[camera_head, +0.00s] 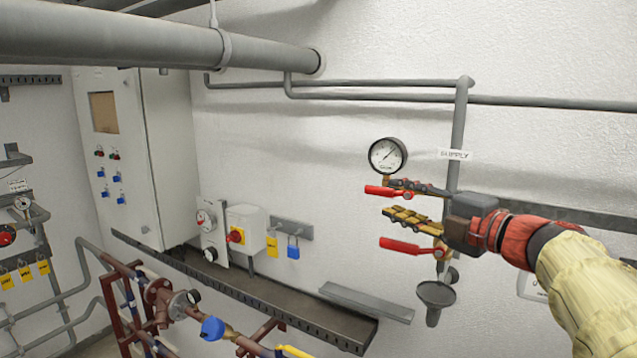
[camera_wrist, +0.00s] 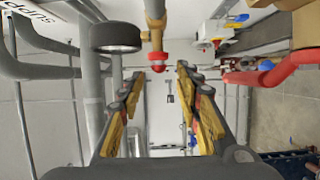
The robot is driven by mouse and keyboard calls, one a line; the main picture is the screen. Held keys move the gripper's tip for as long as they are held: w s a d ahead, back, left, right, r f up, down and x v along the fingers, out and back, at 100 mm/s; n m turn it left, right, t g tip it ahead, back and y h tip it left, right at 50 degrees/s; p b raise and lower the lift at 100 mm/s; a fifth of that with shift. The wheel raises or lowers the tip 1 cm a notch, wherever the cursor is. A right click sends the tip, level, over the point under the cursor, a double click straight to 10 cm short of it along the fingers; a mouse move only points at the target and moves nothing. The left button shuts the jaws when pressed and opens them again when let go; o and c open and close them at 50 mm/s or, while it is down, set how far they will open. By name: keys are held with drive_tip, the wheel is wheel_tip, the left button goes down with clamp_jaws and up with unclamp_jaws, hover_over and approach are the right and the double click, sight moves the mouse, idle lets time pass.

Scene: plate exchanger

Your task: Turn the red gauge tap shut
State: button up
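The gauge tap's red lever (camera_head: 378,191) points left, roughly level, just below the round white-faced gauge (camera_head: 387,154). My gripper (camera_head: 388,199) is open and empty, with yellow-padded fingers one above the other in the head view. The upper fingertip overlaps the lever's right end there; I cannot tell whether they touch. In the wrist view, a small red end (camera_wrist: 157,62) on a brass fitting, apparently this tap, shows between the open fingers, near their tips. The gauge (camera_wrist: 116,37) is seen from its dark side at the upper left.
A second red lever (camera_head: 402,245) sits just below my gripper, on the same grey pipe; it also shows in the wrist view (camera_wrist: 285,68). A grey funnel (camera_head: 435,294) is under it. A "SUPPLY" label (camera_head: 454,154) is above. The wall left of the gauge is clear.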

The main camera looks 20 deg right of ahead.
sight(385, 194)
drive_tip(key=p+x, duration=0.1)
drive_tip(key=x, duration=0.5)
drive_tip(key=shift+w, duration=0.25)
drive_tip(key=shift+c, duration=0.8)
clamp_jaws()
